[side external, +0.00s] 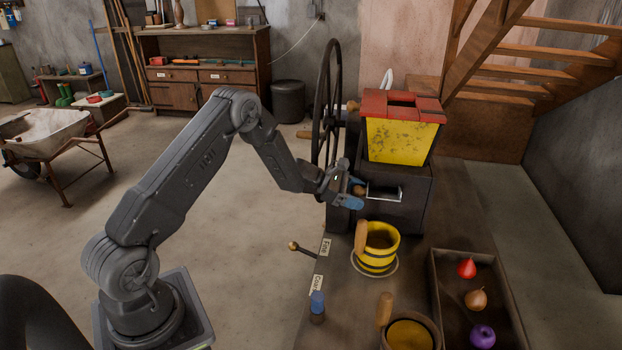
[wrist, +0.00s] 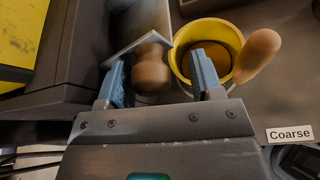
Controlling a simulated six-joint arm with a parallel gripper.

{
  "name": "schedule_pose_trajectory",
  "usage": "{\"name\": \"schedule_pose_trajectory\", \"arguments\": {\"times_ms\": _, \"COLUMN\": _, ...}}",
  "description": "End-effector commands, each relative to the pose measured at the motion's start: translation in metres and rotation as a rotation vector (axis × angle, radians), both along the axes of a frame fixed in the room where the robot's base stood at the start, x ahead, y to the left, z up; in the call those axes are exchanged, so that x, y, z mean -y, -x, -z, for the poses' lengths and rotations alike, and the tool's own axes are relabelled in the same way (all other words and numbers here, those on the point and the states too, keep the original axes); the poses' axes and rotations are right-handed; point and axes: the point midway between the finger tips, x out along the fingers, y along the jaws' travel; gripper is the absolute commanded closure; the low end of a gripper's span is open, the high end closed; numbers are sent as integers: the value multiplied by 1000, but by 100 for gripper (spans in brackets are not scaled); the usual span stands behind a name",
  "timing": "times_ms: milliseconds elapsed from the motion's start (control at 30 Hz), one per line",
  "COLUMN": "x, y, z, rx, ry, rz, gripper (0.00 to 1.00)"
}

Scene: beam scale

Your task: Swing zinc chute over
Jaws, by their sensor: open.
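The zinc chute (side external: 386,193) is a pale grey metal trough at the front of the dark mill (side external: 400,215). Its sheet metal (wrist: 140,38) also shows in the wrist view, with a round wooden knob (wrist: 151,70) at its end. My gripper (side external: 354,192) is at the chute's left end, its blue fingers apart. In the wrist view my gripper (wrist: 160,74) has the knob between its fingers, closer to the left one. I cannot tell whether that finger touches it.
A yellow banded mug (side external: 377,248) with a wooden handle stands on a saucer below the chute. Another mug (side external: 409,335) is nearer the front. A lever (side external: 302,250) sits by the Fine and Coarse labels. A tray (side external: 437,290) holds coloured objects at right. A large wheel (side external: 327,105) stands behind my gripper.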

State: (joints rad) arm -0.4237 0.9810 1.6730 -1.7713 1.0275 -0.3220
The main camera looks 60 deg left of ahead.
Motion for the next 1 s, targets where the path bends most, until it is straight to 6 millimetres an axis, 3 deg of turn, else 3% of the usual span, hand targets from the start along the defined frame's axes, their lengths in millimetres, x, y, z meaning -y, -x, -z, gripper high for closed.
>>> {"name": "schedule_pose_trajectory", "arguments": {"times_ms": 67, "x": 2, "y": 2, "z": 5, "rx": 41, "ry": -43, "rz": 1, "gripper": 40}}
{"name": "schedule_pose_trajectory", "arguments": {"times_ms": 700, "x": -69, "y": 85, "z": -39, "rx": 48, "ry": -48, "rz": -1, "gripper": 40}}
{"name": "schedule_pose_trajectory", "arguments": {"times_ms": 1000, "x": -80, "y": 99, "z": -47, "rx": 47, "ry": -46, "rz": 0, "gripper": 40}}
